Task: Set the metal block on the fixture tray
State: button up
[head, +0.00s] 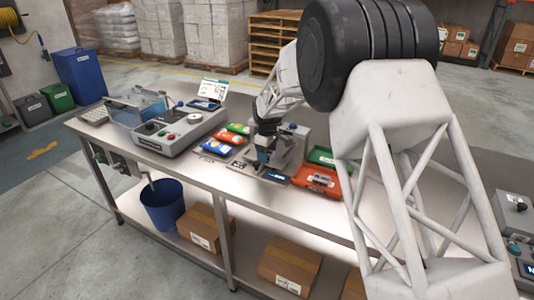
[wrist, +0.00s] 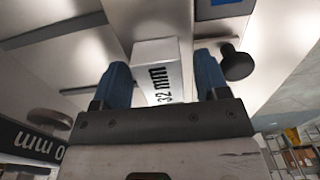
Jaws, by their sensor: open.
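In the wrist view a pale metal block (wrist: 156,52) marked "32 mm" stands between the two blue fingers of my gripper (wrist: 160,82). The fingers are apart, one on each side of the block, and I cannot tell whether either touches it. In the head view my gripper (head: 264,150) is low over the middle of the bench, beside a grey device; the block is too small to make out there. An orange-red tray (head: 318,181) lies just right of my gripper. I cannot tell for sure which tray is the fixture tray.
A grey weigher-like machine (head: 180,130) stands left on the steel bench (head: 200,177). Small green, orange and blue trays (head: 216,147) lie between it and my gripper. A green tray (head: 321,156) is behind the orange-red one. A dark knob (wrist: 236,62) is close to the right finger.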

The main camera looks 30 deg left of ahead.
notch_tip(320, 180, up, 12)
jog(key=shift+r, duration=0.15)
dwell(0.7)
dwell(0.9)
jog(key=s+d+r+m, duration=0.3)
jog(key=s+d+r, duration=0.15)
jog(key=d, duration=0.85)
jog(key=s+d+r+m+t, duration=0.1)
jog(key=s+d+r+m, duration=0.4)
jog(key=d, duration=0.7)
jog(key=s+d+r+m, duration=0.1)
jog(key=s+d+r, duration=0.35)
jog(key=d, duration=0.85)
jog(key=s+d+r+m+t, duration=0.1)
jog(key=s+d+m, duration=0.3)
jog(key=s+d, duration=0.9)
jog(key=s+d+f+m, duration=0.2)
jog(key=s+d, duration=0.3)
jog(key=s, duration=0.3)
jog(key=s+d+f+m, duration=0.3)
jog(key=s+d, duration=0.2)
jog(key=s, duration=0.4)
jog(key=shift+d+f+t, duration=0.3)
jog(key=shift+d+f, duration=0.1)
